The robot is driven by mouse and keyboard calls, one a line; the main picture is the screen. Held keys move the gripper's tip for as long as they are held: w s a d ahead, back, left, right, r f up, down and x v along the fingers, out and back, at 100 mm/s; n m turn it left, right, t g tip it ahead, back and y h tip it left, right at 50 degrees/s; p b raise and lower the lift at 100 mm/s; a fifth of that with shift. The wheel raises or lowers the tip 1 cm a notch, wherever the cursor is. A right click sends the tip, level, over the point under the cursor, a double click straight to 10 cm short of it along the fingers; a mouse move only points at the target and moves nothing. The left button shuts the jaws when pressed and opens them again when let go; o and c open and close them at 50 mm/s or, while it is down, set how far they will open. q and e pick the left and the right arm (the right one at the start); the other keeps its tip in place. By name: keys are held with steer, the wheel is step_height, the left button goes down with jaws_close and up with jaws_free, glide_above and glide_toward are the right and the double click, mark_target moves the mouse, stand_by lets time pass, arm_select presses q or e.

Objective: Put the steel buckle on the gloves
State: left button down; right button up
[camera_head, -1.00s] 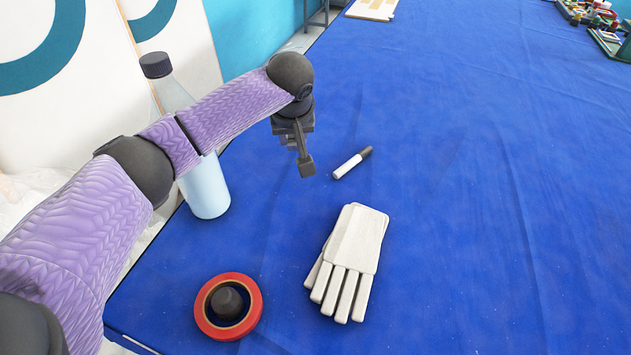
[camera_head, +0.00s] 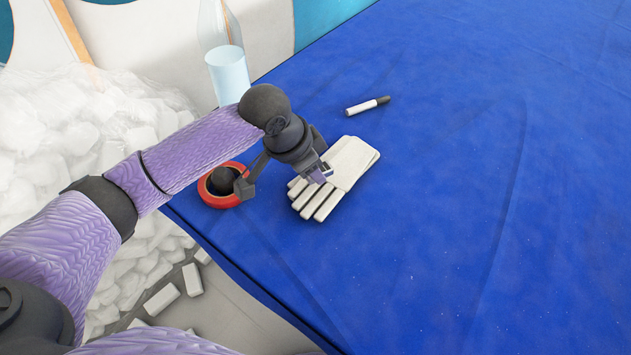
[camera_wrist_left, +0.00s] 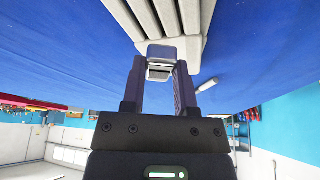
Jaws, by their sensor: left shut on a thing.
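The white gloves (camera_head: 352,160) lie stacked on the blue cloth, their fingers toward the lower left. They fill the top of the left wrist view (camera_wrist_left: 180,18). My left gripper (camera_head: 318,174) is over the finger part of the gloves. It is shut on the small steel buckle (camera_wrist_left: 161,52), which shows between its two fingertips in the left wrist view. In the head view the buckle (camera_head: 326,169) is a small bright patch at the fingertips, partly hidden. I cannot tell whether the buckle touches the gloves. My right gripper is not in view.
A red tape roll (camera_head: 212,196) lies left of the gloves, partly behind my left wrist parts. A black-and-white marker (camera_head: 367,106) lies beyond the gloves. A clear bottle (camera_head: 228,75) stands at the table's far left edge. The cloth to the right is clear.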

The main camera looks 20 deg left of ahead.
mark_target(312, 181)
arm_select(q)
step_height(312, 181, down, 4)
steer(key=shift+r+b, duration=0.1)
steer(key=shift+b, duration=0.4)
steer(key=shift+r, duration=0.1)
steer(key=shift+c, duration=1.9)
jaws_free()
steer(key=p+v, duration=0.4)
steer(key=v, duration=0.8)
steer(key=shift+d+r, duration=0.1)
